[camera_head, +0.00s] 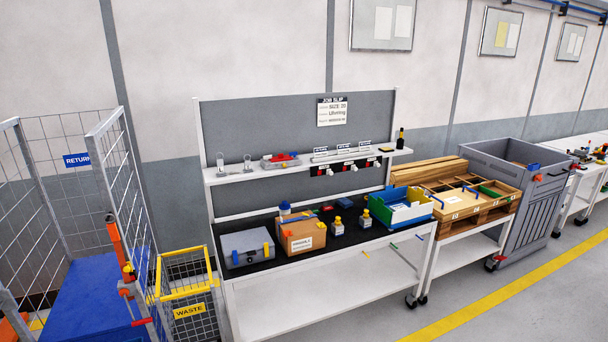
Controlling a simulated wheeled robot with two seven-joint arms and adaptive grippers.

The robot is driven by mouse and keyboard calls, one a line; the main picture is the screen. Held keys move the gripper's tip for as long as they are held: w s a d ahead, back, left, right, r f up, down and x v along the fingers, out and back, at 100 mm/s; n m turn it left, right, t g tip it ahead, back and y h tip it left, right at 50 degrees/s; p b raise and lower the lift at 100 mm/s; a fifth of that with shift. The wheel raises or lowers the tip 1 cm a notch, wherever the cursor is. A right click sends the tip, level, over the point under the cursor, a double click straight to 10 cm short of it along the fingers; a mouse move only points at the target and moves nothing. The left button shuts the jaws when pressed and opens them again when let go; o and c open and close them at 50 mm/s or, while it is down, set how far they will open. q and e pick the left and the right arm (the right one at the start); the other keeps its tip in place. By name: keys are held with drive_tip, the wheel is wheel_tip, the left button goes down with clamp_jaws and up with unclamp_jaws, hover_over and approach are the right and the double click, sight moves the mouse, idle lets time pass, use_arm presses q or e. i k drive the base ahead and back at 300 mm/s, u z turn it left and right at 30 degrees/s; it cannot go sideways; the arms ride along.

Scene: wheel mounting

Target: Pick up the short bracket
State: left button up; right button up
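I cannot make out a short bracket for certain at this distance. Small coloured items lie in and around a blue, white and green bin (400,208) at the right end of the black-topped workbench (262,228). A few small strips hang or lie near the bench's front edge, too small to identify. Neither of my grippers is in view.
A grey case (246,248), a cardboard box (302,234) and small bottles (337,227) stand on the bench. A wire waste bin (188,290) and a blue-floored return cage (90,290) stand left. A wooden crate (470,212) and a grey cart (528,200) stand right. Floor in front right is clear.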

sight(248, 168)
drive_tip(key=u, duration=0.3)
drive_tip(key=i, duration=1.95)
drive_tip(key=u, duration=0.7)
